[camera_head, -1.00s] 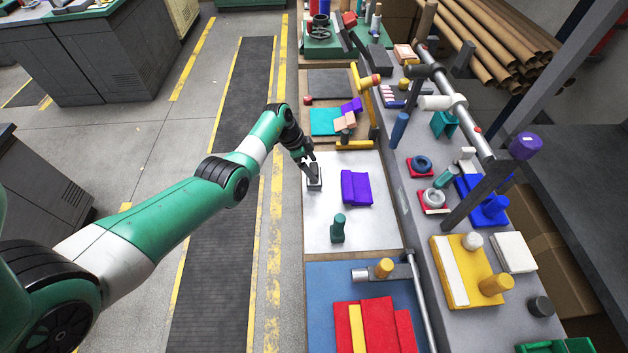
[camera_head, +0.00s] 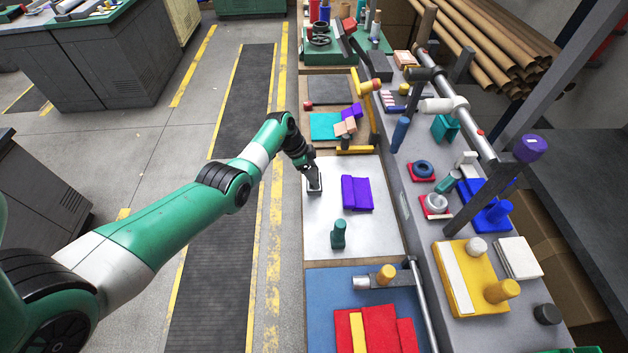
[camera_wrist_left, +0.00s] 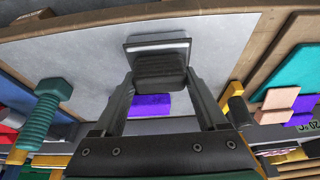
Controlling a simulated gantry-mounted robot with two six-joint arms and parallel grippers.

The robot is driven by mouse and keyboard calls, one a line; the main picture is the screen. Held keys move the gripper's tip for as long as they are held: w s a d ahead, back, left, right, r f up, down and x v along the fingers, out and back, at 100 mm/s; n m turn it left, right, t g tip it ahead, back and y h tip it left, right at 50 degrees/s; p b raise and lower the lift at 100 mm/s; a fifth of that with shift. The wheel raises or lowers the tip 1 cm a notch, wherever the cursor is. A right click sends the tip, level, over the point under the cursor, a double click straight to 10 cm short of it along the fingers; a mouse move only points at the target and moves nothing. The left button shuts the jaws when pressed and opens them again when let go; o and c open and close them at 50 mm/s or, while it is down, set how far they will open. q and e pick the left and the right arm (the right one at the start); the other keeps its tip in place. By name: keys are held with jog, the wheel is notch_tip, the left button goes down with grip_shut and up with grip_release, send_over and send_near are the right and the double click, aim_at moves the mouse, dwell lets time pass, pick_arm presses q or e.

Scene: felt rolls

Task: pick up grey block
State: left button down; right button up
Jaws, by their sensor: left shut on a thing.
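The grey block (camera_head: 314,189) is at the left edge of the white board (camera_head: 324,226) in the head view. My left gripper (camera_head: 314,181) is over it from above, with its jaws shut on it. In the left wrist view the grey block (camera_wrist_left: 160,69) sits between the two fingers of my left gripper (camera_wrist_left: 160,82), dark on top with a pale-edged lower part beyond. I cannot tell whether the block still touches the board. My right gripper is not in view.
A purple felt piece (camera_head: 357,194) lies right of the block, and a teal bolt-like piece (camera_head: 338,236) stands nearer. A yellow bar (camera_head: 356,151) borders the far side. The white board is otherwise clear.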

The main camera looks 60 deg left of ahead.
pick_arm(q)
jog(key=shift+r, duration=0.1)
jog(key=shift+r+p, duration=0.45)
jog(key=shift+r, duration=0.1)
jog(key=r+p, duration=0.2)
jog(key=r, duration=0.1)
jog(key=r+p, duration=0.1)
jog(key=p, duration=0.1)
jog(key=shift+s+d+r, duration=0.15)
jog(key=shift+s+d, duration=0.15)
jog(key=s+d+r+p, duration=0.7)
jog(key=s+d, duration=0.2)
jog(key=shift+d+r, duration=0.15)
jog(key=shift+r, duration=0.05)
